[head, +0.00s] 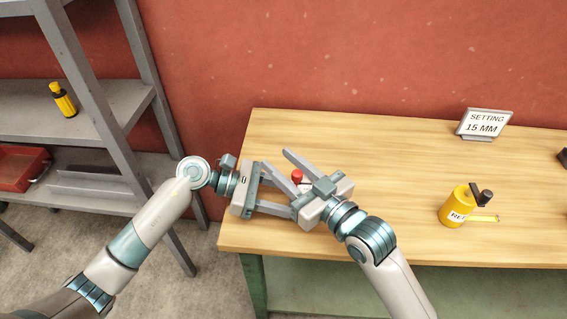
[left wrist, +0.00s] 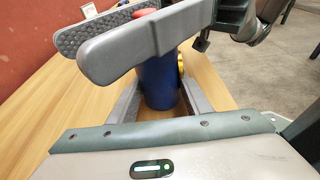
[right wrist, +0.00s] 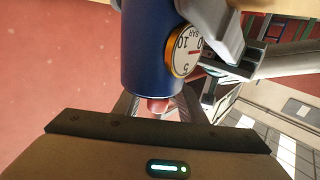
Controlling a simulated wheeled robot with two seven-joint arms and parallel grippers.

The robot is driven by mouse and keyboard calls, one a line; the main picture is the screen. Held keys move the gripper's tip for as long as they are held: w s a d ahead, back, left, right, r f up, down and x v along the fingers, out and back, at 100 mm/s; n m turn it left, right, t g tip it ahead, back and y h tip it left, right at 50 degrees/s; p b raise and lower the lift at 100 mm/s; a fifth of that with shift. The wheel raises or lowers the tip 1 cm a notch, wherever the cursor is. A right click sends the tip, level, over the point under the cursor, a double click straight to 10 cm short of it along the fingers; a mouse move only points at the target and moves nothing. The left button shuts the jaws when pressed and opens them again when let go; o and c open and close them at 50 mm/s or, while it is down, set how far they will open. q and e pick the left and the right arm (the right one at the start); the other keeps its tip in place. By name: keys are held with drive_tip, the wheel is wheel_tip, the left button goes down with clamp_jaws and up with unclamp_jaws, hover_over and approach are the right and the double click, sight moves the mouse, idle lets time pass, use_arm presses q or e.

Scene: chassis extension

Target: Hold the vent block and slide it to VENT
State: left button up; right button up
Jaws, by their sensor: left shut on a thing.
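A blue cylinder (left wrist: 158,82) stands upright on the table in the left wrist view. It has a round pressure gauge (right wrist: 183,52) on its side and a red knob (head: 297,176) at its top. My left gripper (head: 294,197) comes from the left and is shut on the cylinder, with a finger on each side of it. My right gripper (head: 284,177) comes from the right, higher up. Its fingers are apart on either side of the red knob. The fingers hide most of the cylinder in the head view. I cannot make out a vent block or VENT mark.
A yellow canister (head: 457,206) and a "SETTING 15 MM" sign (head: 485,124) stand there. A dark object (head: 564,158) is at the right edge. A metal shelf (head: 95,108) stands left of the table.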

drive_tip(key=v, duration=1.2)
use_arm(q)
drive_tip(key=o, duration=0.9)
drive_tip(key=shift+c, duration=0.2)
drive_tip(key=shift+a, duration=0.1)
drive_tip(key=v, duration=1.2)
drive_tip(key=shift+s, duration=0.1)
use_arm(e)
drive_tip(key=shift+s, duration=0.1)
